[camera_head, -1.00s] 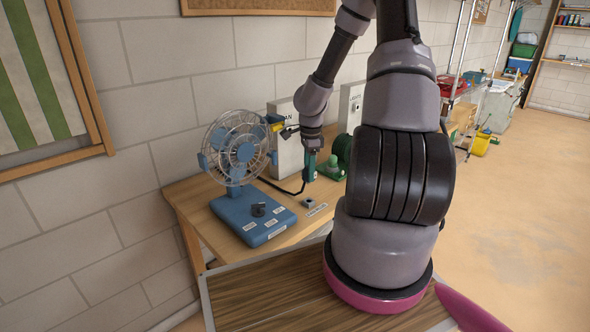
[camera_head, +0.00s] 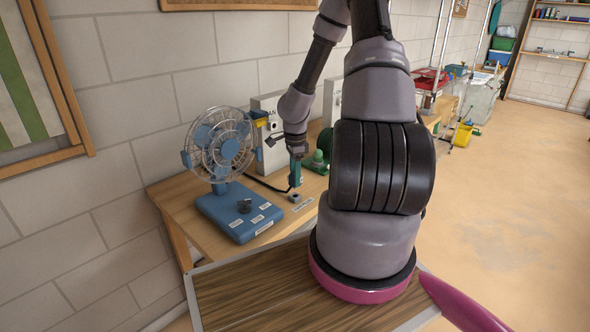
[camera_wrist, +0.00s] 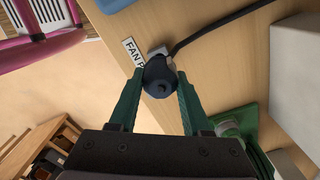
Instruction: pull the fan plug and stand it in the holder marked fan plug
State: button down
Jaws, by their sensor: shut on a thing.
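My gripper (camera_head: 295,178) is shut on the fan plug (camera_wrist: 158,78), a dark blue-black round plug between the green fingertips in the wrist view. Its black cord runs off to the upper right there. The small grey holder (camera_head: 294,198) sits on the bench just below my fingertips. In the wrist view it is mostly hidden behind the plug, beside a white label (camera_wrist: 131,51) reading "FAN P…". I cannot tell whether the plug is inside the holder. The blue fan (camera_head: 221,150) stands to the left on its blue base (camera_head: 238,212).
A green machine (camera_head: 318,160) is close to the right of the gripper. The wooden bench (camera_head: 185,225) is bare at its left edge.

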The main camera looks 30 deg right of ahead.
aim_at(295, 188)
jog(key=shift+f, duration=0.95)
jog(key=shift+f, duration=1.4)
dwell(0.7)
jog(key=shift+c, duration=1.4)
grip_release()
notch_tip(295, 188, up, 8)
jog(key=shift+f, duration=0.25)
